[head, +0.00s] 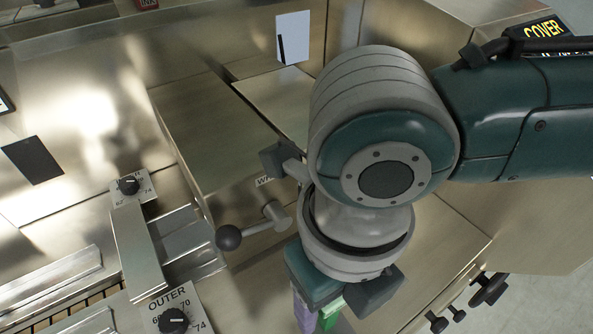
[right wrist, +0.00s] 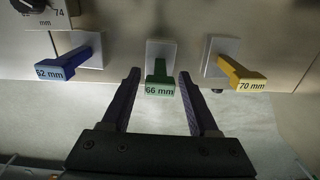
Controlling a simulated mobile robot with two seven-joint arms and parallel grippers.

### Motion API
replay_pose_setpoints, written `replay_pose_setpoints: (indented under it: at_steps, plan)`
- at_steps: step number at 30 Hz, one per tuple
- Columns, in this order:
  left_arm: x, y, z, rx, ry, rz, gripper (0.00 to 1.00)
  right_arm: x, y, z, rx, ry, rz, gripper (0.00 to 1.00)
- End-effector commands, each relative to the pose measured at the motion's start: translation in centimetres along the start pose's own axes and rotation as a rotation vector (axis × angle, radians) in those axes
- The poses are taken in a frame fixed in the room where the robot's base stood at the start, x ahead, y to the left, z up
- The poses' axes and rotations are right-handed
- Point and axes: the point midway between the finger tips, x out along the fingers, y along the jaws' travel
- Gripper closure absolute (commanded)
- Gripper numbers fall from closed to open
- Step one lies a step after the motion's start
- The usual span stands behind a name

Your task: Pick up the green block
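The green block (right wrist: 159,86), labelled "66 mm", sticks out from a white plate on a metal panel in the right wrist view. A bit of green, likely the same block, shows at the bottom of the head view (head: 331,312). My right gripper (right wrist: 159,76) is open. Its two dark purple fingers stand on either side of the green block, with gaps on both sides, and their tips reach about as far as the block. In the head view my right arm and wrist hide most of this area. My left gripper is not in view.
A blue block (right wrist: 66,66), labelled "62 mm", stands left of the green one. A yellow block (right wrist: 240,75), labelled "70 mm", stands right. In the head view, a ball-ended lever (head: 229,238) and an "OUTER" dial (head: 173,320) lie left of my right wrist.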

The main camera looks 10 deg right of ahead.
Motion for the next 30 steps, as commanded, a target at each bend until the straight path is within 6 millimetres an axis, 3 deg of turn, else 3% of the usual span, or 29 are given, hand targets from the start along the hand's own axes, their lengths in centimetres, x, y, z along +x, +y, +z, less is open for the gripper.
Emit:
replay_pose_setpoints:
  at_steps: [2,15,30]
  plan:
    - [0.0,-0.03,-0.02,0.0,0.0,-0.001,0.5,-0.02,0.0,0.01,0.0,0.0,0.0,0.5]
    - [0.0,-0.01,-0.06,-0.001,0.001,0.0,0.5,-0.03,-0.01,0.01,0.001,0.0,0.0,0.99]
    - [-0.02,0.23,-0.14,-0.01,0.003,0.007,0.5,-0.04,0.0,0.02,0.001,0.0,0.0,1.0]
